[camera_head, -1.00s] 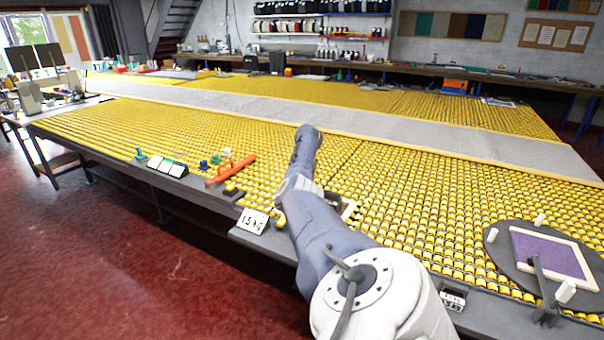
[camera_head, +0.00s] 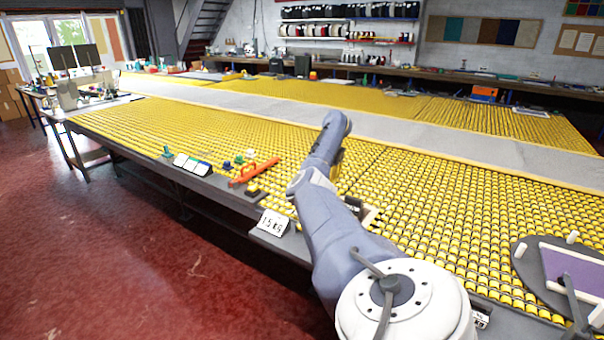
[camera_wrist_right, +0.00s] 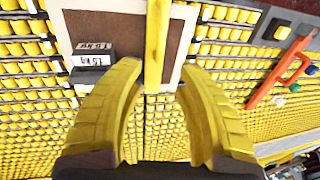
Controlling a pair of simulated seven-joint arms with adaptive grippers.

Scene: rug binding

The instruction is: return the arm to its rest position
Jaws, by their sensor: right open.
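My right arm reaches from the bottom right of the head view over the yellow roller table (camera_head: 440,190). Its gripper is mostly hidden behind the arm there. In the right wrist view my right gripper (camera_wrist_right: 160,70) has its two yellow fingers spread apart. My left gripper is not in view.
An orange-red handled tool (camera_head: 255,172) and small coloured pieces lie left of the arm, near a white weight sign (camera_head: 272,223). A purple panel in a white frame (camera_head: 585,272) lies on a grey disc at right.

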